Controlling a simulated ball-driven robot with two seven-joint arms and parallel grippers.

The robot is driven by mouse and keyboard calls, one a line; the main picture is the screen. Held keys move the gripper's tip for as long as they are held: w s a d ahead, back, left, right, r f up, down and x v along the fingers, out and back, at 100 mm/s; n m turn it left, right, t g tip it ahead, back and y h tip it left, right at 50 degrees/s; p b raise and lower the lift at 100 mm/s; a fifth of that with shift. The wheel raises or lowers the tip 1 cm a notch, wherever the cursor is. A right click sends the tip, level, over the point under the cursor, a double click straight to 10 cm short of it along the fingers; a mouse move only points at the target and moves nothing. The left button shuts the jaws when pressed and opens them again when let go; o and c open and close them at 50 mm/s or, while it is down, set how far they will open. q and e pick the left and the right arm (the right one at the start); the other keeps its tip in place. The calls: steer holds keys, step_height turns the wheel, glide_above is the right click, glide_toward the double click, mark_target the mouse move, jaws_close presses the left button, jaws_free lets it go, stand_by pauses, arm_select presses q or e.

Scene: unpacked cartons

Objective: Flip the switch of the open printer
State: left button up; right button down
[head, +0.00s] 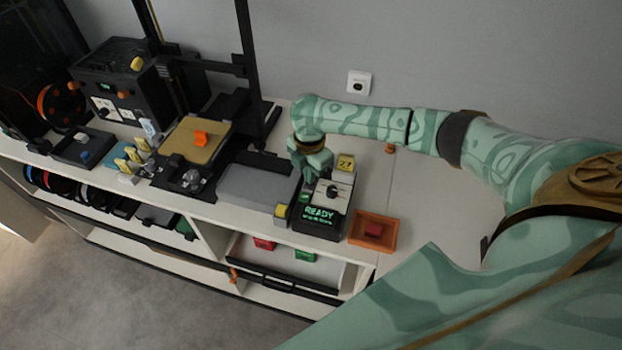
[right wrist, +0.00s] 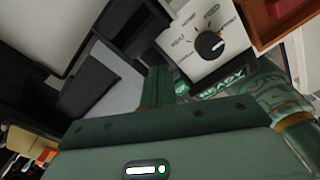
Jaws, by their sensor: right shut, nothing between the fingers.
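The open printer stands at the middle left of the bench, with a black upright frame (head: 246,65) and a tan bed (head: 195,140). Its control box (head: 325,208) is at the right, with a green READY display and a black dial on a pale panel. The dial (right wrist: 210,45) also shows in the right wrist view. My right gripper (head: 318,166) is shut and empty, at the back left of the control box; I cannot tell whether it touches it. The switch is not clearly visible; the hand may hide it. My left gripper is not in view.
Bench space right of the tray is clear.

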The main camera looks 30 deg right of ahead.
steer(key=shift+f, duration=0.55)
steer(key=shift+s+r, duration=0.1)
steer(key=shift+r+p, duration=0.9)
steer(key=shift+p, duration=0.1)
step_height(320, 180, up, 5)
steer(key=p, duration=0.6)
steer(key=shift+r, duration=0.1)
